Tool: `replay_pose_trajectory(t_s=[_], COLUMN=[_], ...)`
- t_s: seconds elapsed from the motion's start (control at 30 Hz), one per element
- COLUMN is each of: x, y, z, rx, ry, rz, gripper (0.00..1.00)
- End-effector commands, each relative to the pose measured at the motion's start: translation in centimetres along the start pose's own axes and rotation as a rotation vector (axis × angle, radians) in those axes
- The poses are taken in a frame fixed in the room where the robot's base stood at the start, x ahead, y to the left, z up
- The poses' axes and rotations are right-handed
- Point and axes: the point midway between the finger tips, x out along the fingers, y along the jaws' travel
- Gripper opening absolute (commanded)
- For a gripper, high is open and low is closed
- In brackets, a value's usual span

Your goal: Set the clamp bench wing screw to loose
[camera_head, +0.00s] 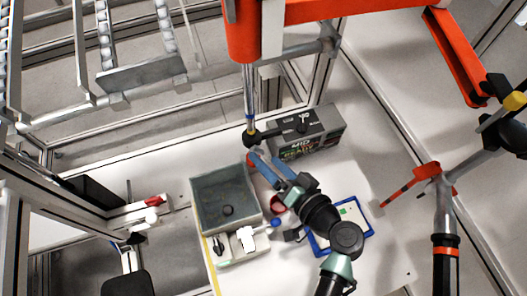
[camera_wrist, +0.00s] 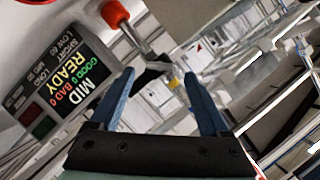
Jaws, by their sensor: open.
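My gripper (camera_head: 262,163) is over the white table, near the front left of the display box. In the wrist view its two blue fingers (camera_wrist: 160,95) stand wide apart with nothing gripped. A small red thing (camera_head: 252,158) shows by the fingertips in the head view. I cannot tell for sure which piece is the wing screw, nor its setting.
The display box (camera_head: 309,131) reads MID READY and stands behind my gripper. A hanging tool (camera_head: 250,106) comes down beside it. A grey tray (camera_head: 197,194) and a blue-framed board (camera_head: 361,236) flank my arm. A red-handled clamp (camera_head: 152,201) is at left.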

Motion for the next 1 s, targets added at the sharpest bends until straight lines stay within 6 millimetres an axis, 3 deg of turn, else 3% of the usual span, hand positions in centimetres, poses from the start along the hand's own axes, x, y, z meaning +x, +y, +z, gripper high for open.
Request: replay_pose_trajectory(t_s=[0.2, 0.53, 1.0], x=[2.3, 2.6, 2.6], y=[-0.1, 0.0, 0.0], z=[0.0, 0.0, 0.0], rx=[0.0, 0.0, 0.001], ry=[-0.001, 0.0, 0.0], rz=[-0.001, -0.001, -0.001], gripper=[0.8, 0.8, 0.0])
